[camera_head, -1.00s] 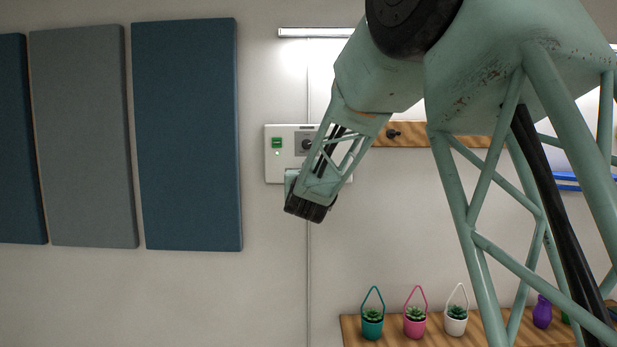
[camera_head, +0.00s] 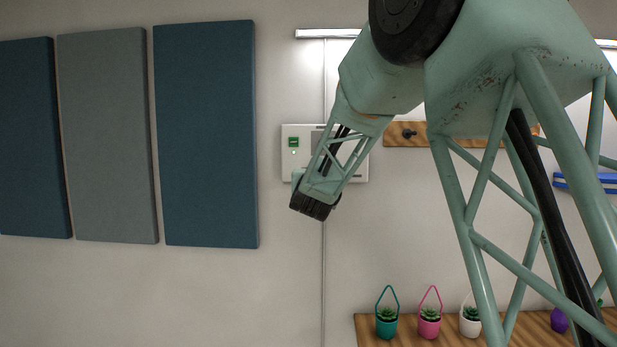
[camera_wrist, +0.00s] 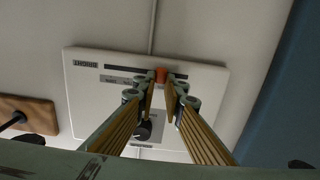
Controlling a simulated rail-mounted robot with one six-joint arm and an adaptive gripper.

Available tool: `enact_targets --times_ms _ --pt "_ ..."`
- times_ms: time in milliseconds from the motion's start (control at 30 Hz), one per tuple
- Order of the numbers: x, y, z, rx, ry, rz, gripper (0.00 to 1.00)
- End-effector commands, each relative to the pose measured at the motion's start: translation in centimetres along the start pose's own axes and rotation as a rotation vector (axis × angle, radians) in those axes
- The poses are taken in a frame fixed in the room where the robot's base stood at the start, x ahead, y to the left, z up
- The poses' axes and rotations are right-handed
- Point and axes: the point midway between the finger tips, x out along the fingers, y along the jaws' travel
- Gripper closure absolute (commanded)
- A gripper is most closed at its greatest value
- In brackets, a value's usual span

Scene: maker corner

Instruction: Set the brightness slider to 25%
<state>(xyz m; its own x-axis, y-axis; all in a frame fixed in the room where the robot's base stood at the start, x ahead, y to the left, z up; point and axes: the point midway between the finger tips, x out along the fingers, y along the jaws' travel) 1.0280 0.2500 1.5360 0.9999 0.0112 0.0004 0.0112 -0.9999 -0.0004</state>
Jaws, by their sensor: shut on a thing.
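A white wall panel (camera_head: 356,172) hangs beyond my arm in the head view and fills the middle of the wrist view (camera_wrist: 88,100). A dark slider slot (camera_wrist: 110,69) runs along one edge of it. The orange-red slider knob (camera_wrist: 161,75) sits in the slot, nearer its right end in the wrist view. My gripper (camera_wrist: 160,82) is shut on this knob, with one fingertip on each side. In the head view my arm covers the slider and the fingertips.
The panel also carries a green switch (camera_head: 294,142) and a dark round knob (camera_wrist: 144,129). A wooden board with a peg (camera_wrist: 28,113) is beside it. Blue acoustic panels (camera_head: 205,135) hang to the left. Potted plants (camera_head: 429,327) stand on a low shelf.

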Motion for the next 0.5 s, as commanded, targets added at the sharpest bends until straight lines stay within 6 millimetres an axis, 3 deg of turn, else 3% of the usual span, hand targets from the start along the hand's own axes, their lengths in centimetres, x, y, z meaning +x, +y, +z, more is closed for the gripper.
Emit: enact_targets --times_ms 133,400,433,500 --pt "0.38 1.05 0.1 -0.001 -0.001 0.015 1.0" --pt "0.38 1.06 0.1 -0.001 -0.001 0.016 1.0" --pt "0.38 1.06 0.09 -0.001 -0.001 0.016 0.9" --pt "0.37 1.06 0.1 -0.001 -0.001 0.016 0.83"
